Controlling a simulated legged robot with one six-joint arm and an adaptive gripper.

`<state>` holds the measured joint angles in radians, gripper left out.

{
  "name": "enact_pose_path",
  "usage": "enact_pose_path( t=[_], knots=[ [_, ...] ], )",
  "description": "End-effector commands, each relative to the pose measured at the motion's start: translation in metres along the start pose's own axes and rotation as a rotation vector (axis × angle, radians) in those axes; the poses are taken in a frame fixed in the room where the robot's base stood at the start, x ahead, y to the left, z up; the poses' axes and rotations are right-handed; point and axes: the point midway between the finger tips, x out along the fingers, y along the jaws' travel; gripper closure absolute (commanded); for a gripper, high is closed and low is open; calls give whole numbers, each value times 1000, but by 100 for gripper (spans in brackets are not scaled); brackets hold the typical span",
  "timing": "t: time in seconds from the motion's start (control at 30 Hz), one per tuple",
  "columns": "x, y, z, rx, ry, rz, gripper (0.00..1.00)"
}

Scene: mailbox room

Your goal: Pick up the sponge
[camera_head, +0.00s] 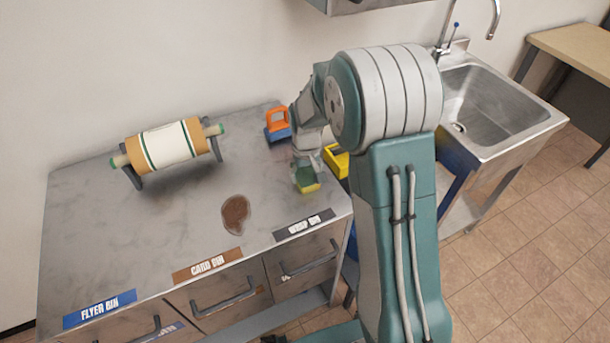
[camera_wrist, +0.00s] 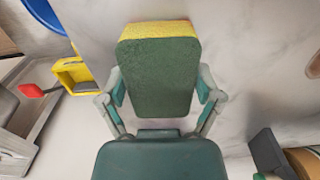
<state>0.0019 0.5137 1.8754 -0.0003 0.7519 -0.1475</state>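The sponge (camera_head: 307,183) is a block with a green face and a yellow layer. It is near the right end of the steel counter, below my gripper (camera_head: 306,165). In the wrist view the sponge (camera_wrist: 160,75) shows its green face, with its yellow edge at the top. My gripper's two fingers (camera_wrist: 161,92) are spread wide, one on each side of the sponge. The pads are very close to its sides, and I cannot see clear contact. The gripper's palm hides the area below the sponge in the wrist view.
A paper roll on a stand (camera_head: 167,147) is at the left. An orange-and-blue object (camera_head: 278,124) and a yellow container (camera_head: 336,160) are close to my gripper. A brown stain (camera_head: 236,214) marks the counter (camera_head: 90,215). A sink (camera_head: 490,105) is at the right.

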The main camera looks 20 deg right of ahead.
Motion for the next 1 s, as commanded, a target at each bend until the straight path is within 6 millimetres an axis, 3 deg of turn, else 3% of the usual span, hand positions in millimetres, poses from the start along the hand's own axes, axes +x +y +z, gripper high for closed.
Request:
enact_pose_path(
  t=[0.53,0.73,1.0],
  knots=[
    [-7,0,0,0,0,0,37],
    [-36,-1,0,0,4,0,37],
    [-78,-22,32,-2,4,0,37]
  ],
)
